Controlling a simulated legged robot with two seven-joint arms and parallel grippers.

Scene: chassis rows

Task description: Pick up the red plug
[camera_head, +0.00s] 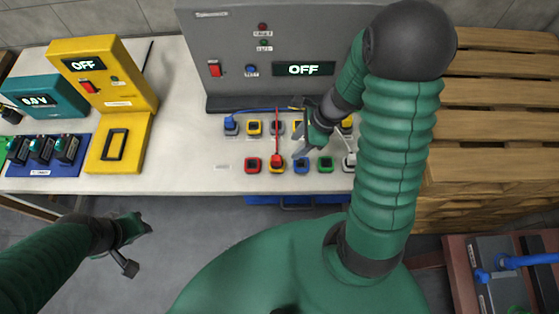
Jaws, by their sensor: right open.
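The red plug (277,159) stands at the yellow socket in the front row of sockets on the white table. Its thin red lead rises straight up behind it. My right gripper (308,147) is open and empty just to the right of the red plug, above the sockets. It looks apart from the plug, and its arm hides part of the back row. My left gripper (139,247) is open and empty, low at the left, over the floor in front of the table.
A red socket (252,165), blue socket (301,165) and green socket (325,164) flank the plug. A blue plug (231,124) with a blue lead is behind left. A grey panel (225,45) reading OFF stands at the back. A yellow tester (135,85) stands left. Wooden pallets (490,120) are right.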

